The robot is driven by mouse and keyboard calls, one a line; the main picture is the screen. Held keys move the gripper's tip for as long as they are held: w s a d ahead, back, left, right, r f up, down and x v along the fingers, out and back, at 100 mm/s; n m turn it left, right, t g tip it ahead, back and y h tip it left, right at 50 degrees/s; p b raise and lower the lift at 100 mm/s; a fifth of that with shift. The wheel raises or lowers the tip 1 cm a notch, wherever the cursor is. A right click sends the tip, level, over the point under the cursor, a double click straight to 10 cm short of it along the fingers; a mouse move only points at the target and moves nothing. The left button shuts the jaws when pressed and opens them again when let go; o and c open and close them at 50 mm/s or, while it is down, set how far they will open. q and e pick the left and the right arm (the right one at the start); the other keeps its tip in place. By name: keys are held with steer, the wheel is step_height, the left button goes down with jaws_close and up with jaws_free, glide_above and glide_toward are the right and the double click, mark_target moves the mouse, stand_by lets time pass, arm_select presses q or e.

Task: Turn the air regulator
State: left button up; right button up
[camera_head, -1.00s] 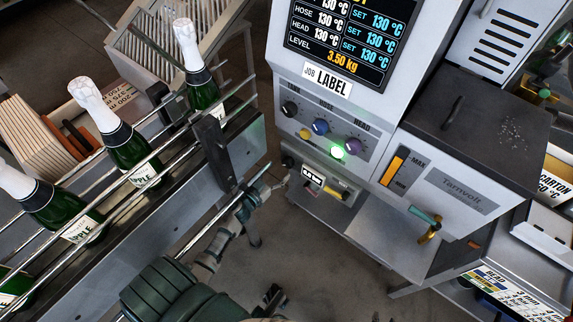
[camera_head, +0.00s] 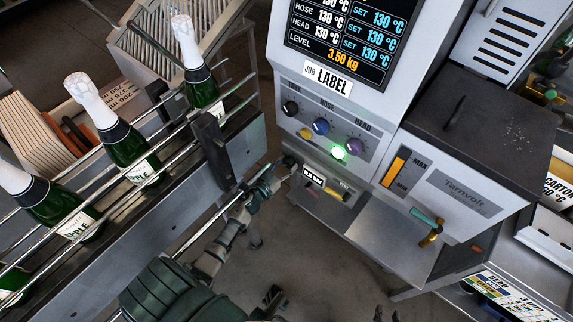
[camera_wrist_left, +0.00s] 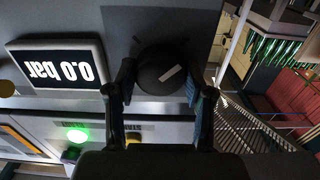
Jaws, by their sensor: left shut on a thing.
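The air regulator's round black knob (camera_wrist_left: 160,72), with a pale mark on its face, sits between the two fingers of my left gripper (camera_wrist_left: 160,95) in the left wrist view. The fingers are shut on its sides. In the head view my left gripper (camera_head: 279,172) reaches the lower left of the machine front, where it largely hides the knob. Beside the knob, a display (camera_wrist_left: 58,65) reads 0.0 bar, upside down in the wrist view. My right gripper (camera_head: 326,303) shows only as dark fingertips, wide apart, at the bottom edge; it looks open and empty.
The machine panel (camera_head: 330,130) has several knobs and a lit green button (camera_head: 338,152) above the regulator. A conveyor rail with bottles (camera_head: 130,148) stands close left of my left arm.

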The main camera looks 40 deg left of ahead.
arm_select(q)
steer(key=shift+r+m, duration=0.1)
steer(key=shift+m, duration=0.3)
steer(key=shift+m, duration=0.9)
steer(key=m, duration=0.2)
steer(key=shift+m, duration=0.3)
steer(key=m, duration=0.2)
steer(key=shift+d+m, duration=0.1)
steer(key=shift+m, duration=1.2)
steer(key=m, duration=0.3)
steer(key=m+b, duration=0.1)
steer(key=shift+d+f, duration=0.15)
steer(key=shift+f, duration=0.1)
steer(key=m+b, duration=0.1)
steer(key=m, duration=0.2)
steer(key=shift+f+m, duration=0.1)
steer(key=shift+m, duration=0.2)
steer(key=shift+s+d+m, duration=0.1)
steer(key=shift+m, duration=0.2)
arm_select(e)
steer(key=w+a+r+t+y, duration=0.1)
steer(key=w+a+r+t, duration=0.1)
steer(key=w+r+t, duration=0.2)
steer(key=shift+w, duration=0.2)
arm_select(q)
steer(key=shift+f, duration=0.15)
arm_select(e)
steer(key=shift+a, duration=0.15)
